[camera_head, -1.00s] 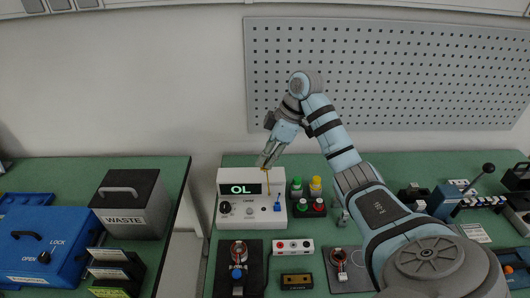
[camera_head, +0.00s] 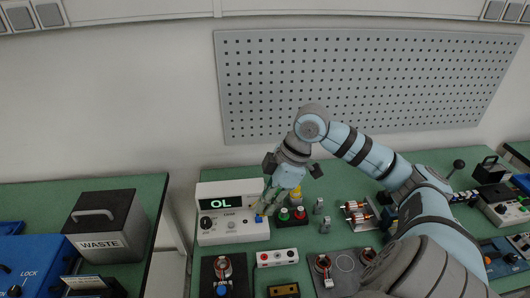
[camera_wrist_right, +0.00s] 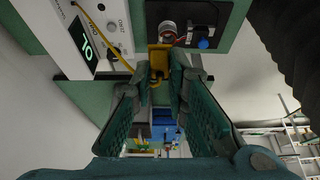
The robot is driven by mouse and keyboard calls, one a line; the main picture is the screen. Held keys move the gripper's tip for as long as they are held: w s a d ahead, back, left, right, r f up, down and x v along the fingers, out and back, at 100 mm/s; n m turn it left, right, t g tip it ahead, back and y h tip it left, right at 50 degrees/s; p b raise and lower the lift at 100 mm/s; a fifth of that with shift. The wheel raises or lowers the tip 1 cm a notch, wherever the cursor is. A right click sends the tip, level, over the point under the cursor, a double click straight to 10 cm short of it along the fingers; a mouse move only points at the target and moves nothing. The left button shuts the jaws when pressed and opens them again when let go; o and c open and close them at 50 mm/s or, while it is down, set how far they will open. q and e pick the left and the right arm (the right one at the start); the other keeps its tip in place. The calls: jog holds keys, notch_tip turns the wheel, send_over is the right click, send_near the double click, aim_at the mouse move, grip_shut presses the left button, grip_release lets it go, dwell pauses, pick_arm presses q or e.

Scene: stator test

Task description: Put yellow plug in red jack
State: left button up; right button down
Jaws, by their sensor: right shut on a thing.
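My right gripper (camera_head: 266,208) is above the right front of the white meter (camera_head: 233,228), whose display reads OL. In the right wrist view it (camera_wrist_right: 159,72) is shut on the yellow plug (camera_wrist_right: 158,55). A yellow cable (camera_wrist_right: 120,58) runs from the plug towards the meter (camera_wrist_right: 117,22). A blue plug (camera_head: 258,217) stands at the meter's right side. I cannot pick out the red jack with certainty. A white block (camera_head: 277,257) with red spots lies in front of the meter. My left gripper is not in view.
A copper-wound part (camera_head: 223,264) sits on a black plate left of the white block, with a blue knob (camera_head: 222,291) by it. Red and green capped containers (camera_head: 299,213) stand close right of the gripper. A waste box (camera_head: 104,222) stands on the left table.

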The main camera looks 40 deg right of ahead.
notch_tip(320, 180, down, 18)
jog(key=b, duration=1.2)
jog(key=shift+b, duration=0.4)
jog(key=shift+f, duration=0.4)
jog(key=shift+f, duration=0.2)
jog(key=shift+f, duration=0.75)
jog(key=shift+f, duration=0.15)
jog(key=c, duration=1.5)
grip_release()
